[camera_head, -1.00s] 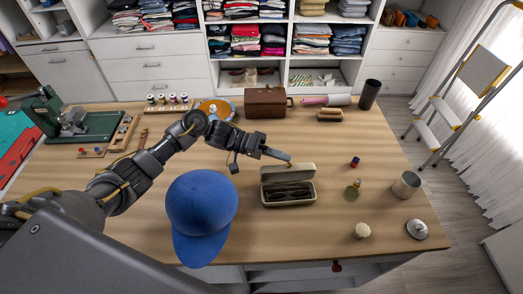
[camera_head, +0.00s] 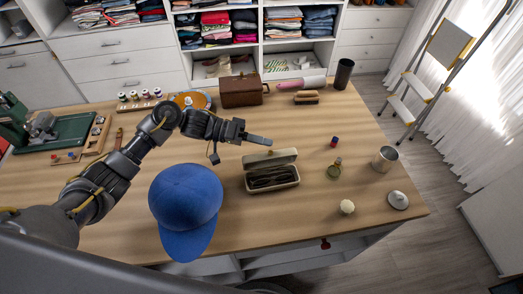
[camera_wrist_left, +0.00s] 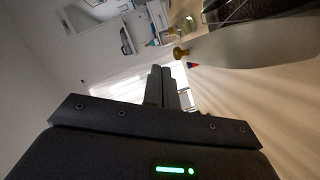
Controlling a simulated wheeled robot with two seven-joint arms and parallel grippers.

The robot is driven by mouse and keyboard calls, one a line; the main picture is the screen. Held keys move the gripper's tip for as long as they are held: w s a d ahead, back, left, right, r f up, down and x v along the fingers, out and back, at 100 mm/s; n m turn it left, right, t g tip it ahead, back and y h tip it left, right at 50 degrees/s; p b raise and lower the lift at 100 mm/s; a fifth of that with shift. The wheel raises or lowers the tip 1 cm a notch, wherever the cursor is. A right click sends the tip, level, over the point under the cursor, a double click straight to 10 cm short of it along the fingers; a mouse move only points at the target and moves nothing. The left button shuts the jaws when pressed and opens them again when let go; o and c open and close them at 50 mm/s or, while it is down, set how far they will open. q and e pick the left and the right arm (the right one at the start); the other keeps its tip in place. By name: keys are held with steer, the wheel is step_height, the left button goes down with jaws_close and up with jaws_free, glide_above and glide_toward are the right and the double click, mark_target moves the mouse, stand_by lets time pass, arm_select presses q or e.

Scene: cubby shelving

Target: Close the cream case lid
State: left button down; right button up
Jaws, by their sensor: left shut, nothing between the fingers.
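The cream case (camera_head: 284,184) stands on the wooden table, right of the blue cap. Its lid (camera_head: 270,158) stands raised at the back edge, and dark contents show inside. My left gripper (camera_head: 268,140) is shut and empty, pointing right, just behind and above the lid in the head view. I cannot tell whether it touches the lid. In the left wrist view its closed fingers (camera_wrist_left: 160,86) show at the middle, with a pale surface at the upper right that I cannot name surely. My right gripper is not in view.
A blue cap (camera_head: 186,203) lies left of the case. A small bottle (camera_head: 334,170), a metal cup (camera_head: 384,159) and a pale knob-like item (camera_head: 347,207) stand to the right. A brown box (camera_head: 242,91) is behind. Bare table lies in front of the case.

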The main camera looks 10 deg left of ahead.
arm_select(q)
steer(key=s+d+r+b, duration=0.1)
steer(key=s+d+r, duration=0.1)
steer(key=s+r, duration=0.9)
steer(key=s, duration=0.3)
steer(key=shift+r+b, duration=0.25)
steer(key=shift+b, duration=0.1)
